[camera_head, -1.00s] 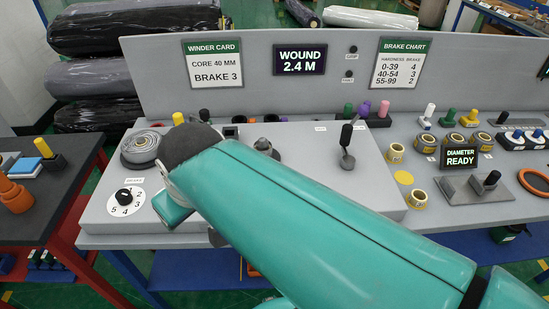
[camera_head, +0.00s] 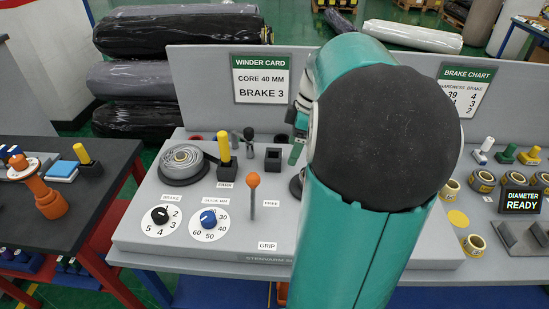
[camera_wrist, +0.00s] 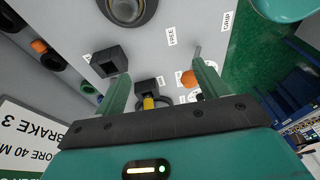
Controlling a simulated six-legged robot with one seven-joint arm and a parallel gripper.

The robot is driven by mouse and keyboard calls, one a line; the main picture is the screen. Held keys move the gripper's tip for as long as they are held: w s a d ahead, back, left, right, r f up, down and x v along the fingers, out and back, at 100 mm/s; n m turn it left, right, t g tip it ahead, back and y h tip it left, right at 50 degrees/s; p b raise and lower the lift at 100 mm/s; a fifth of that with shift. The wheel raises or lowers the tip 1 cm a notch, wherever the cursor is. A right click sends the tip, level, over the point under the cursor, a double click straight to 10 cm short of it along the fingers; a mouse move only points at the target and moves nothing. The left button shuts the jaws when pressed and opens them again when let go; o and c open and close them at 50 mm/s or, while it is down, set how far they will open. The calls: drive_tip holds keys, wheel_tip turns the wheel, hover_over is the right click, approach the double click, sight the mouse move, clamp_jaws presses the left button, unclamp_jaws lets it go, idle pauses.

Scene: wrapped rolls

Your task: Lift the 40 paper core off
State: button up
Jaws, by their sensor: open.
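Several tan paper cores (camera_head: 451,188) stand at the right of the bench in the head view; I cannot read a 40 on any of them. A dark round part with a pale rim (camera_wrist: 127,8) is cut off at the top of the wrist view; I cannot tell whether it carries a core. My gripper (camera_wrist: 161,70) is open with nothing between its fingers. It hangs over the winder panel (camera_head: 235,240), above black square sockets (camera_wrist: 112,62). In the head view my arm hides most of the gripper and the panel's middle.
A yellow-handled peg (camera_head: 223,146), a grey roll (camera_head: 183,162), an orange-knobbed lever (camera_head: 253,182) and two dials, black (camera_head: 160,215) and blue (camera_head: 208,218), occupy the panel's left. A winder card (camera_head: 262,78) reads core 40 mm, brake 3. A display (camera_head: 521,200) reads diameter ready.

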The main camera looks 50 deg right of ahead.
drive_tip(key=s+d+f+n+t, duration=0.1)
drive_tip(key=s+d, duration=0.5)
drive_tip(key=d, duration=0.3)
drive_tip(key=shift+y, duration=0.3)
drive_tip(key=x, duration=0.8)
drive_tip(key=shift+w+a+f, duration=0.15)
drive_tip(key=shift+w, duration=0.3)
drive_tip(key=x, duration=0.5)
drive_tip(key=shift+a, duration=0.15)
drive_tip(key=shift+w, duration=0.1)
drive_tip(key=c, duration=1.1)
